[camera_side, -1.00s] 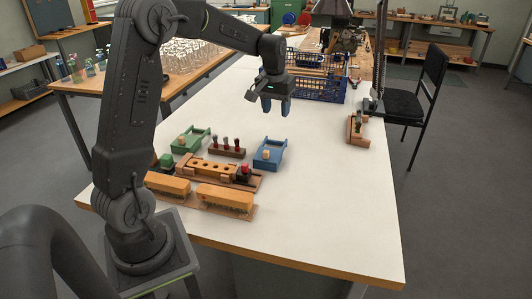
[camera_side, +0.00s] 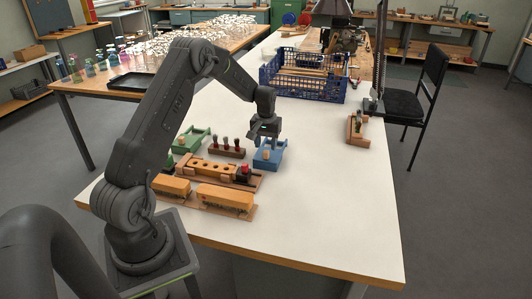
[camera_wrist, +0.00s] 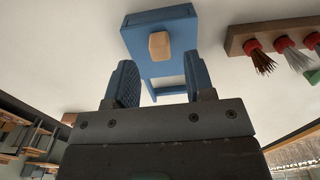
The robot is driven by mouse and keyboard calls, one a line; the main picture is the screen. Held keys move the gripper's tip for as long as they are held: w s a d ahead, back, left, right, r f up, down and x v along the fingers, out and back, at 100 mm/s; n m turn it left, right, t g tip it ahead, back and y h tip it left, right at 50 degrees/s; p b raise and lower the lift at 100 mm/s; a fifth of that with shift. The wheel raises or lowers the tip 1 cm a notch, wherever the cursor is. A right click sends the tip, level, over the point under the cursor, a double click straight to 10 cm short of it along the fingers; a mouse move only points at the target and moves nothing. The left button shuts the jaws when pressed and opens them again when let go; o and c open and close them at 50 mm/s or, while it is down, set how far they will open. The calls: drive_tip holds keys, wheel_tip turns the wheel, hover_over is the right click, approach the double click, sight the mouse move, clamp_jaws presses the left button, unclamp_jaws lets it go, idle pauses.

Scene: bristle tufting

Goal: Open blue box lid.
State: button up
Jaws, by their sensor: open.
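The blue box (camera_side: 267,158) lies on the white table, right of the rack of brushes. In the wrist view its blue lid (camera_wrist: 160,38) carries a tan wooden knob (camera_wrist: 159,46). The lid looks closed at the knob end; a blue frame extends from it towards my gripper. My gripper (camera_side: 267,138) is directly above the box in the side view. In the wrist view my gripper (camera_wrist: 160,80) has its two blue fingers apart, with the knob ahead of them and nothing between them that I can see gripped. The gap between fingertips and knob is hard to judge.
A wooden rack (camera_side: 227,152) holds red-collared brushes just left of the blue box. A green box (camera_side: 191,140) and a wooden fixture with orange blocks (camera_side: 224,197) stand further left and in front.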

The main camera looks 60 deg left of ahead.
sight(266, 151)
drive_tip(key=shift+f, duration=2.05)
drive_tip(key=shift+c, duration=0.2)
clamp_jaws()
